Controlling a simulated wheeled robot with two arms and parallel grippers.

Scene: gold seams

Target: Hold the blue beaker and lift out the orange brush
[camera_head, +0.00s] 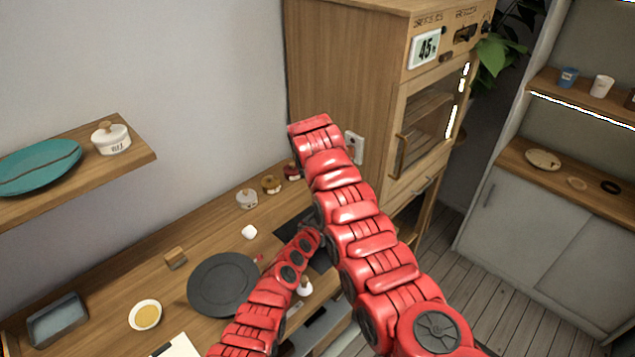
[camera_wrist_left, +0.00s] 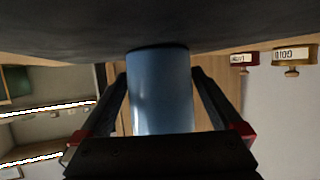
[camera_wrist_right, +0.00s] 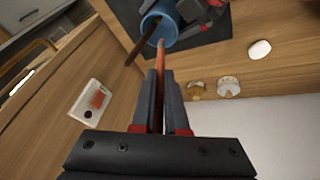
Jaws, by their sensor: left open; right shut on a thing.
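The blue beaker (camera_wrist_left: 160,95) stands between the two fingers of my left gripper (camera_wrist_left: 158,76), which is open around it. In the right wrist view the beaker's round opening (camera_wrist_right: 165,22) shows at the top, with red parts of my left gripper beside it. My right gripper (camera_wrist_right: 160,78) is shut on the orange brush (camera_wrist_right: 160,58). The brush's far end reaches the beaker's rim in that view; I cannot tell whether it is still inside. A dark brown stick (camera_wrist_right: 138,48) leans from the beaker. In the head view my arms hide the beaker and grippers.
A dark mat (camera_wrist_right: 213,33) lies under the beaker. On the counter are a dark plate (camera_head: 224,284), a yellow-filled bowl (camera_head: 145,315), a grey tray (camera_head: 57,319) and several small jars. A wooden oven cabinet (camera_head: 345,60) stands behind. A white switch plate (camera_wrist_right: 92,101) is on a wooden surface.

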